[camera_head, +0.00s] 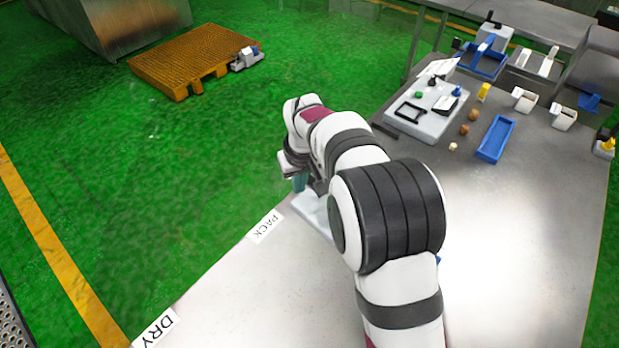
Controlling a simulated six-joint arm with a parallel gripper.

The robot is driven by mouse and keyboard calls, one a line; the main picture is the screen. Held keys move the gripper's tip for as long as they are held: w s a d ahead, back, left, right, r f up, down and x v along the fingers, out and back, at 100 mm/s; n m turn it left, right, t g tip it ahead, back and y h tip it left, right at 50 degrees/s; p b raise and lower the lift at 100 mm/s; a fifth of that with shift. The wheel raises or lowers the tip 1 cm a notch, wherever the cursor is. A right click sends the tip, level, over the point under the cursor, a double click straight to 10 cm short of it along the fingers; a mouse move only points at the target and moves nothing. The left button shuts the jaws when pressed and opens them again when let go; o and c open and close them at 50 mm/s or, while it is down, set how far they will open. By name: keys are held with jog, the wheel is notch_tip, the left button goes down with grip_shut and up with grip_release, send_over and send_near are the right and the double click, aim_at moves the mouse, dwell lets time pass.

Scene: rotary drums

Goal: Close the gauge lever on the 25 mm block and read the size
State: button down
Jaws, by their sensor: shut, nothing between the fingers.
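My arm reaches from the bottom right toward the table's left edge. My gripper (300,184) is small in view at its end, pointing down and partly hidden by the wrist; it looks shut, with nothing seen in it. A pale plate or base (313,213) lies below and beside it, mostly hidden behind my arm. I cannot make out the gauge lever, the 25 mm block or any size reading; the arm may hide them. A bit of blue (438,260) shows at the arm's right side.
A white panel (430,122) with a black handle stands at the table's back. Near it are a yellow piece (484,92), several small brown balls, a blue tray (495,139) and white bins (524,100). The front right is clear.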

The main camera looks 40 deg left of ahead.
jog(key=shift+w+d, duration=0.2)
jog(key=shift+w, duration=1.4)
jog(key=shift+w+d, duration=0.15)
jog(key=shift+w, duration=1.45)
jog(key=shift+s, duration=0.1)
dwell(0.5)
jog(key=shift+s+a, duration=0.1)
jog(key=shift+s, duration=0.85)
jog(key=shift+w+a+v, duration=0.1)
jog(key=shift+a+v, duration=0.1)
jog(key=shift+v, duration=0.95)
jog(key=shift+w+a+v, duration=0.15)
jog(key=shift+a+v, duration=0.05)
jog(key=shift+v, duration=0.95)
jog(key=shift+w+a+v, duration=0.1)
jog(key=shift+a+v, duration=0.1)
jog(key=shift+v, duration=0.95)
jog(key=shift+r, duration=0.1)
